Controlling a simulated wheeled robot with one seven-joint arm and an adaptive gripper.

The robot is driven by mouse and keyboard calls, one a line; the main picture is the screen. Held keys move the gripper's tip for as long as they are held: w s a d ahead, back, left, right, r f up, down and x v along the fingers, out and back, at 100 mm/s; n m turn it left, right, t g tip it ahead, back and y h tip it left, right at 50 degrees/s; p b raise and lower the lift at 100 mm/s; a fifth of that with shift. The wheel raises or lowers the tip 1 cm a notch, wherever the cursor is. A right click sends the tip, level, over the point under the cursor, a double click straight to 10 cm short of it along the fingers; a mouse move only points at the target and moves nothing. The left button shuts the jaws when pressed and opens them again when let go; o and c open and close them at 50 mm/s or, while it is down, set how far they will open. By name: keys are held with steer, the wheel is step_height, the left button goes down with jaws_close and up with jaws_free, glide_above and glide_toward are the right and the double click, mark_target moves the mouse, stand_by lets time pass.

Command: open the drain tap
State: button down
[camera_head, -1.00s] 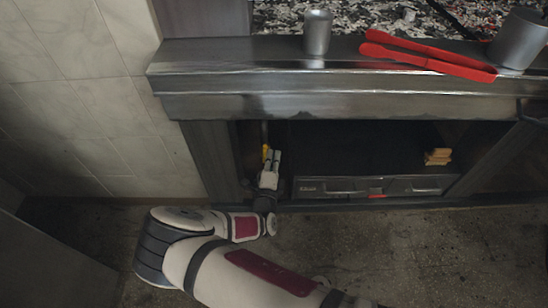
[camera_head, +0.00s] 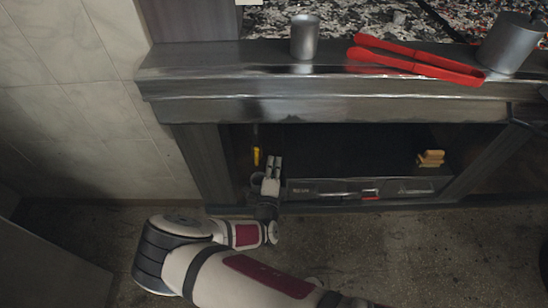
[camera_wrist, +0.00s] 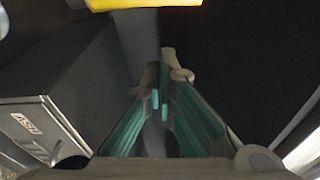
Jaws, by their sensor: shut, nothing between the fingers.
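The drain tap's yellow handle (camera_head: 257,156) hangs at the left inside the open bay under the grill and looks roughly upright. My gripper (camera_head: 272,163) is just to the right of it, inside the bay's front left part, apart from the handle in this view. In the wrist view a yellow part (camera_wrist: 145,3), likely the same handle, is cut off by the top edge, beyond my fingertips (camera_wrist: 163,90). The fingers are shut and empty. The tap's body and outlet are too dark to make out.
A dark round vessel (camera_head: 257,181) stands just left of my gripper. A drawer-like unit (camera_head: 335,188) lies to its right; its side also shows in the wrist view (camera_wrist: 45,95). Yellow blocks (camera_head: 431,158) sit at the bay's right. Red tongs (camera_head: 415,62) and a metal cup (camera_head: 304,37) rest on the ledge above.

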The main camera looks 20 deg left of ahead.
steer(key=s+d+p, duration=0.1)
steer(key=s, duration=0.6)
steer(key=shift+s+d, duration=0.25)
steer(key=shift+s, duration=0.05)
